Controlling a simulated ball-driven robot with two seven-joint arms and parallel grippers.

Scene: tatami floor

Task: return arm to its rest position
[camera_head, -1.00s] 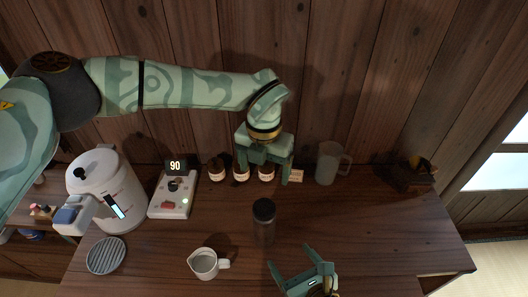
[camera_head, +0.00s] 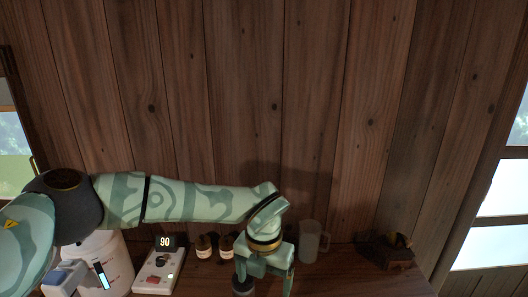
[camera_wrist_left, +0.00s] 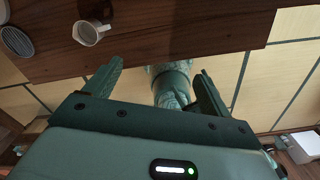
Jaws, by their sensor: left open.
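My left arm comes in from the left in the head view. A patterned green arm part (camera_wrist_left: 172,88), which looks like mine, shows beyond the fingers, past the table edge. My right gripper does not show clearly in either view.
The head view shows a white kettle (camera_head: 113,268), a scale reading 90 (camera_head: 160,272), brown bottles (camera_head: 204,246), a dark-lidded jar (camera_head: 243,286), a grey mug (camera_head: 311,242) and a dark object (camera_head: 388,252). The wrist view shows a white pitcher (camera_wrist_left: 90,32).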

